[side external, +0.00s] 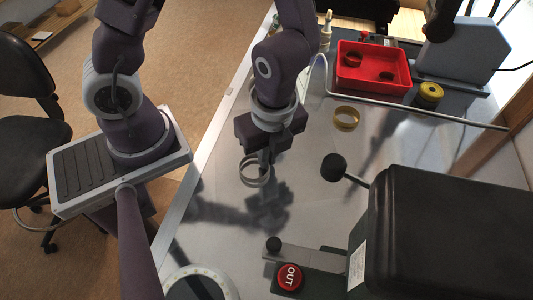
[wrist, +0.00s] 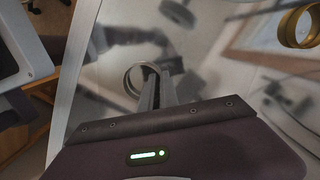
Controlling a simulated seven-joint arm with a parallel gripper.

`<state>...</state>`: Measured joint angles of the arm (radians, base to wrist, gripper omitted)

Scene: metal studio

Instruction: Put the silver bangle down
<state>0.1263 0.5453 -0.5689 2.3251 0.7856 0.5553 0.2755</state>
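The silver bangle (side external: 255,171) hangs at the fingertips of my gripper (side external: 264,158), over the metal table (side external: 310,215). The fingers are close together, shut on the bangle's band. The bangle appears to be above the table, apart from the dark shadow below it. The exact gap cannot be told.
A gold bangle (side external: 346,118) lies to the right; it also shows in the wrist view (wrist: 299,27). A red tray (side external: 373,67) holds small round items. A black ball-ended lever (side external: 334,167) and a dark machine (side external: 440,235) stand front right. Bare table surrounds the gripper.

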